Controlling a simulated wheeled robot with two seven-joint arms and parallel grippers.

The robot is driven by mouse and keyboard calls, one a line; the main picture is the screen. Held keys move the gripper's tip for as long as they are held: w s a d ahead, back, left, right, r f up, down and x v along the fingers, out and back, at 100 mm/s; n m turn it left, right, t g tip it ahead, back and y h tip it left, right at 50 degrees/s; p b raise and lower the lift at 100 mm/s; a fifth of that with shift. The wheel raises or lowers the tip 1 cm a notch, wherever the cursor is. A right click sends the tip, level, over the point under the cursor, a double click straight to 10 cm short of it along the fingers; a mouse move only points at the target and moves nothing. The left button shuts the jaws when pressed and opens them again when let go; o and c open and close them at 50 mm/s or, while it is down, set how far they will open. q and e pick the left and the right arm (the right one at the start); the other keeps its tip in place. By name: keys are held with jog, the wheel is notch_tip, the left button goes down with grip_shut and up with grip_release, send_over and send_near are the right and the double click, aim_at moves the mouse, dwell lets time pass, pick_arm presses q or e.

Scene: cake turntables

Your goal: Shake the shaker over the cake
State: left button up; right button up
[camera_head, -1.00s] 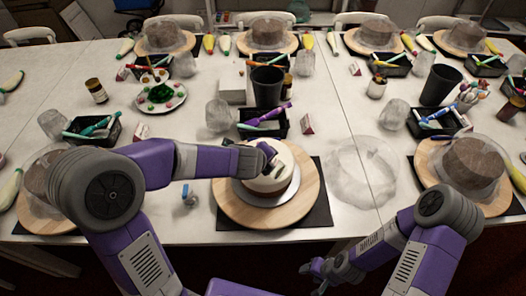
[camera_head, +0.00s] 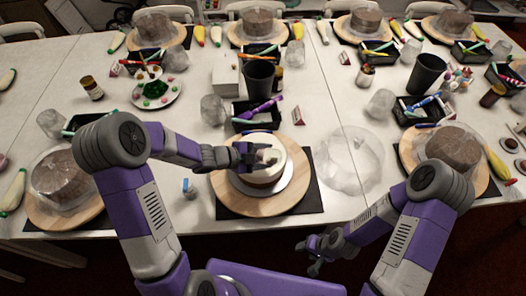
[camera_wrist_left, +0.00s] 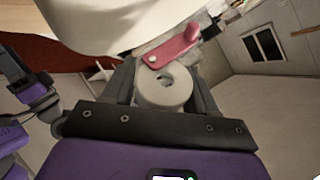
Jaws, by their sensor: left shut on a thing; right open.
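A round white cake (camera_head: 266,178) sits on a wooden turntable (camera_head: 228,203) at the table's front middle. My left gripper (camera_head: 258,156) is over the cake, its fingers overlapping the cake's top in the head view. In the left wrist view my left gripper (camera_wrist_left: 165,75) is shut on a pale round piece with a hole, seemingly the shaker (camera_wrist_left: 165,92). The white cake (camera_wrist_left: 105,22) fills the upper left there. Most of the shaker's body is hidden in the head view. My right gripper (camera_head: 315,254) is open and empty, in front of the table's edge.
A clear dome (camera_head: 350,160) lies right of the turntable. A black tray (camera_head: 243,124) with a purple tool and a black cup (camera_head: 258,82) stand behind the cake. A small blue-topped item (camera_head: 189,186) stands left of the turntable. Other cakes on turntables line the table.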

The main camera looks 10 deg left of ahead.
pick_arm(q)
jog(key=shift+s+d+r+p, duration=0.25)
jog(key=shift+d+r+p, duration=0.1)
jog(key=shift+d, duration=0.2)
jog(key=shift+a+r+h+p, duration=0.1)
jog(key=shift+h+p, duration=0.2)
jog(key=shift+p, duration=0.3)
jog(key=shift+s+d+f+m+y+b, duration=0.15)
jog(key=shift+d+f+m+y+b, duration=0.1)
jog(key=shift+d+y+b, duration=0.3)
jog(key=shift+s+d+f+m+y+b, duration=0.15)
jog(key=shift+d+f+y+b, duration=0.15)
jog(key=shift+d+b, duration=0.35)
jog(key=shift+w+r, duration=0.1)
jog(key=shift+r, duration=0.05)
jog(key=shift+w+d, duration=0.45)
jog(key=shift+d, duration=0.15)
jog(key=shift+r+h+p, duration=0.2)
jog(key=shift+h+p, duration=0.05)
jog(key=shift+p, duration=0.9)
